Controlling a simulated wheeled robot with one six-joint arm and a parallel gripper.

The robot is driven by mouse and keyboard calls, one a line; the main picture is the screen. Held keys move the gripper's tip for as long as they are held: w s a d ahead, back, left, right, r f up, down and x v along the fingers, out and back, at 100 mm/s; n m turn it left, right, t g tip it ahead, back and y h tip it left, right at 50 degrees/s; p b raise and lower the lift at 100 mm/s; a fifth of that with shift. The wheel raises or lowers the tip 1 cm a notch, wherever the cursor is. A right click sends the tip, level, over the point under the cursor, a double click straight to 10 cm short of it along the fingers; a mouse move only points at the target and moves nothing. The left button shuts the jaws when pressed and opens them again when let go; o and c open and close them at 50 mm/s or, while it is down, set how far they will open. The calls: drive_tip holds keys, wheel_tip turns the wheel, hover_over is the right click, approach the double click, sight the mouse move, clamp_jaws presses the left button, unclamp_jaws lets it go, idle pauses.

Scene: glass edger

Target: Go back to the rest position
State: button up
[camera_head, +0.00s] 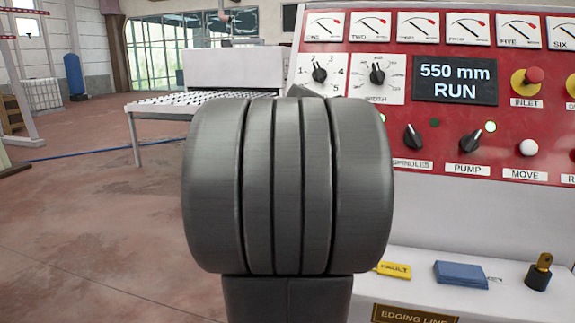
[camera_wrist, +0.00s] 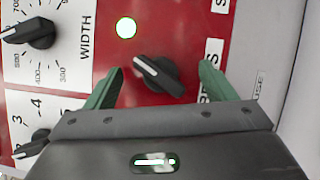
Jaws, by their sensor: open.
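In the wrist view my gripper (camera_wrist: 162,68) is open, its two green fingers on either side of a black knob (camera_wrist: 158,75) with a white pointer line. Gaps show between the fingers and the knob; nothing is held. The knob's label is partly covered by a finger. A lamp (camera_wrist: 126,28) beside the knob glows whitish. In the head view my own arm fills the middle and hides my gripper and that knob. The red control panel (camera_head: 450,100) is behind and right of the arm. No rest position is marked in either view.
The panel carries the SPINDLES knob (camera_head: 413,137), the PUMP knob (camera_head: 470,141) and a display (camera_head: 455,80) reading 550 mm RUN. Below, a ledge holds a yellow FAULT tag (camera_head: 394,270), a blue block (camera_head: 461,274) and a padlock (camera_head: 539,271). Open floor (camera_head: 90,220) lies left.

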drive_tip(key=n, duration=0.1)
drive_tip(key=n+t+b, duration=0.1)
drive_tip(key=shift+s+f+n, duration=0.1)
drive_tip(key=shift+f+n, duration=0.25)
drive_tip(key=shift+n, duration=0.05)
drive_tip(key=shift+s+a+r+n+t+b, duration=0.15)
drive_tip(key=shift+r+n+t+b, duration=0.15)
drive_tip(key=shift+n+t, duration=0.3)
drive_tip(key=v, duration=0.9)
drive_tip(key=shift+a, duration=0.2)
